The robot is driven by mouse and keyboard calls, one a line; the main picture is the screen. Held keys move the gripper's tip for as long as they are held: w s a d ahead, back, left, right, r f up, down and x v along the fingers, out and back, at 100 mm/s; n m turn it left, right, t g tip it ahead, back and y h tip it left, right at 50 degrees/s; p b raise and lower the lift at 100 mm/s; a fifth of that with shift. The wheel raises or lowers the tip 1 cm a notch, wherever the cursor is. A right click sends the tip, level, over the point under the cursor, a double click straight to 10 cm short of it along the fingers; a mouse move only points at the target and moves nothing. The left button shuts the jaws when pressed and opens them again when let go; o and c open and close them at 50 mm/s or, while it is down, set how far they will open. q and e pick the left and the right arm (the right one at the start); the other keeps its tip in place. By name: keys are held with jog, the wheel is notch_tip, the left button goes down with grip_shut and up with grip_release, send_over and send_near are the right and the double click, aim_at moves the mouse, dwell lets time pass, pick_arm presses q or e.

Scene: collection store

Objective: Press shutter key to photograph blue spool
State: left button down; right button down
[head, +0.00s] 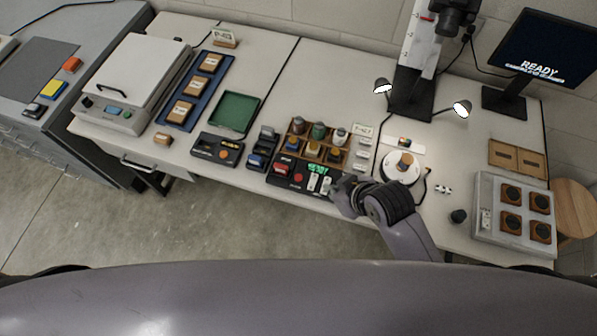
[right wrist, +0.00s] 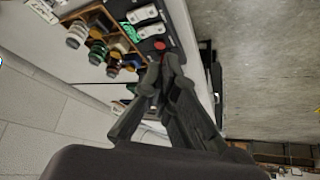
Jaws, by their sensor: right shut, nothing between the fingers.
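The black control panel (head: 300,178) lies at the table's front edge with a green-lit display, a red button and pale keys (head: 325,185). The panel's pale keys (right wrist: 147,12) and red button (right wrist: 159,45) also show in the right wrist view. My right gripper (head: 341,188) is shut and empty at the panel's right end, by the pale keys; I cannot tell whether it touches one. A round white stand (head: 401,175) under the camera column holds a small brown object; I see no clear blue spool on it. A wooden rack (head: 322,160) holds several spools, some dark bluish. My left gripper is out of view.
The camera column (head: 415,60) with two lamps stands behind the stand. A monitor (head: 543,50) reads READY. A grey box with round dark pads (head: 484,225) is at right. A green tray (head: 234,112) and a scale-like device (head: 135,80) are at left.

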jog(key=w+a+r+n+y, duration=0.25)
jog(key=w+a+n, duration=0.3)
jog(key=a, duration=0.35)
jog(key=n+y, duration=0.1)
jog(key=n, duration=0.6)
send_over(299, 178)
notch_tip(299, 178, down, 5)
jog(key=shift+s+a+m, duration=0.2)
jog(key=shift+s+m, duration=0.05)
notch_tip(299, 178, down, 8)
jog(key=b, duration=0.6)
jog(key=shift+r, duration=0.1)
jog(key=shift+f+b, duration=0.4)
jog(key=shift+b, duration=0.15)
jog(key=shift+f, duration=0.1)
jog(key=shift+f, duration=0.35)
